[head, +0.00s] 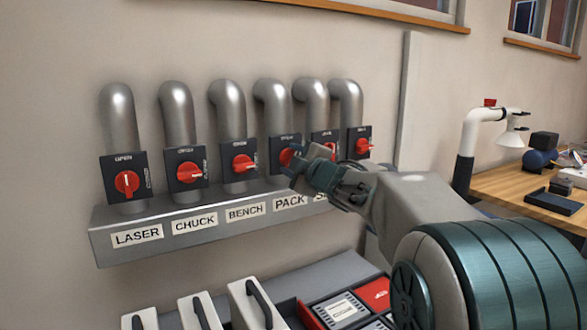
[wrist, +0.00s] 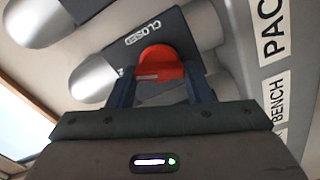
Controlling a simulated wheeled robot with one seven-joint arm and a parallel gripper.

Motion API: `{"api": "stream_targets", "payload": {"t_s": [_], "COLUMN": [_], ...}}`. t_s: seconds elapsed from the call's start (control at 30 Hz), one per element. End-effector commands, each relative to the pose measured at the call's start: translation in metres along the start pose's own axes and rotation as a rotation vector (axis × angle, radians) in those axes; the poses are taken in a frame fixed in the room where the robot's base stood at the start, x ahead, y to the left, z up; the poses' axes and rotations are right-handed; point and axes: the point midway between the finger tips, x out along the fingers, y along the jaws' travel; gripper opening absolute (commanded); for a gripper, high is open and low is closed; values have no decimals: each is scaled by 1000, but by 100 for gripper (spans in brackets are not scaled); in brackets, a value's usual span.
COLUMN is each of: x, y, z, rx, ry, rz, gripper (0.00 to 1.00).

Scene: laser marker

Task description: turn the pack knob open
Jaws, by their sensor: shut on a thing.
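The pack knob (head: 286,157) is a red knob on a dark plate on the fourth pipe from the left, above the PACK label (head: 290,201). My gripper (head: 308,166) reaches it from the right and partly covers it in the head view. In the wrist view, my gripper (wrist: 163,88) has one finger on each side of the red knob (wrist: 160,62) and is shut on it. The knob's OPEN mark is unclear.
Similar red knobs stand on both sides, including the laser knob (head: 127,183) and the bench knob (head: 242,163). A grey label ledge (head: 120,252) runs below them. Grey-white cases (head: 250,305) stand lower down. A wooden bench (head: 510,190) is at the right.

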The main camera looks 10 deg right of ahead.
Motion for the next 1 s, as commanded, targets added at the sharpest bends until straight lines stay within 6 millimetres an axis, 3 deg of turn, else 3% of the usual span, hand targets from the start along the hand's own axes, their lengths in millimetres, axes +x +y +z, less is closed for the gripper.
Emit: {"api": "stream_targets", "payload": {"t_s": [0.5,1.0], "x": [0,0], "y": [-4,-3], "z": [1,1], "rx": [-356,-433], "ry": [0,0], "rz": [-2,-3], "gripper": [23,23]}}
